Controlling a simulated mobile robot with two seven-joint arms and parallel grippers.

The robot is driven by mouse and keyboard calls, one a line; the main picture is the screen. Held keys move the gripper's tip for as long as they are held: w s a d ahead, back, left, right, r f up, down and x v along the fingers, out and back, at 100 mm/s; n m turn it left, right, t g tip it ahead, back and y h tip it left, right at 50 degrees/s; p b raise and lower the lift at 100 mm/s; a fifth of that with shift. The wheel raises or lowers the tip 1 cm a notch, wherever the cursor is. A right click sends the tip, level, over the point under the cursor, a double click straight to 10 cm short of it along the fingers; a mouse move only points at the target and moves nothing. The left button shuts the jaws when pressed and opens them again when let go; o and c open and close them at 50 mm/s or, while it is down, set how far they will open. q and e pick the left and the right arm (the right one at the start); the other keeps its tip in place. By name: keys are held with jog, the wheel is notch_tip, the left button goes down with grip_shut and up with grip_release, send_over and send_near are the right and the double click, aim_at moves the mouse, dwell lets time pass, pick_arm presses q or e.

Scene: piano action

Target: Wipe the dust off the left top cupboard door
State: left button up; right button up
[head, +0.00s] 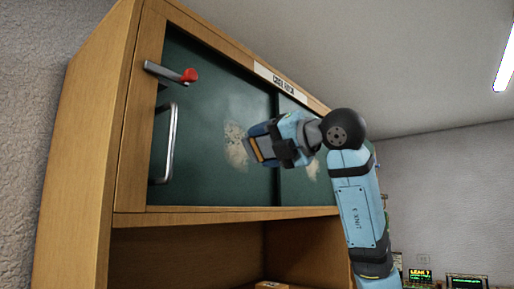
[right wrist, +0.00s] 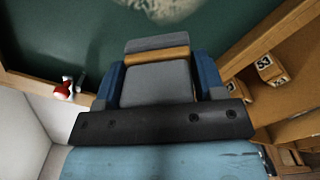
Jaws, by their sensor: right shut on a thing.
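The left top cupboard door (head: 205,110) is a dark green panel in a wooden frame, with a metal bar handle (head: 168,140). A pale, speckled dust patch (head: 234,148) lies on its right half; it also shows at the top of the right wrist view (right wrist: 158,8). My right gripper (head: 262,147) is just right of this patch, shut on a block with a grey face and a tan band (right wrist: 157,52). I cannot tell whether the block touches the door. Part of the door is hidden behind the gripper. My left gripper is not in view.
A red-tipped metal lever (head: 185,74) sticks out at the door's upper left. A label strip (head: 275,78) sits on the top frame. Another dusty green door (head: 298,185) is on the right. Open wooden shelving (head: 185,250) lies below, with numbered wooden blocks (right wrist: 268,68).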

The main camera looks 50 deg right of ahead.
aim_at(248, 149)
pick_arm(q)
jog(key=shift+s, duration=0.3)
pick_arm(e)
jog(key=shift+w, duration=0.2)
jog(key=w, duration=0.4)
jog(key=shift+w+a+p, duration=0.15)
jog(key=shift+a+p, duration=0.05)
jog(key=shift+p, duration=0.2)
jog(key=shift+w, duration=0.45)
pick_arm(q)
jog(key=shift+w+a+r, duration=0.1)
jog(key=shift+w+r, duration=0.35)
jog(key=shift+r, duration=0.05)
pick_arm(e)
jog(key=shift+w, duration=0.15)
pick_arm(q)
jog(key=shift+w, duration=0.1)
pick_arm(e)
jog(key=shift+f, duration=0.1)
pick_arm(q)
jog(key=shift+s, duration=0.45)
pick_arm(e)
jog(key=shift+w+a, duration=0.1)
jog(key=shift+w, duration=0.3)
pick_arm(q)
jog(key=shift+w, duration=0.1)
pick_arm(e)
jog(key=shift+w, duration=0.25)
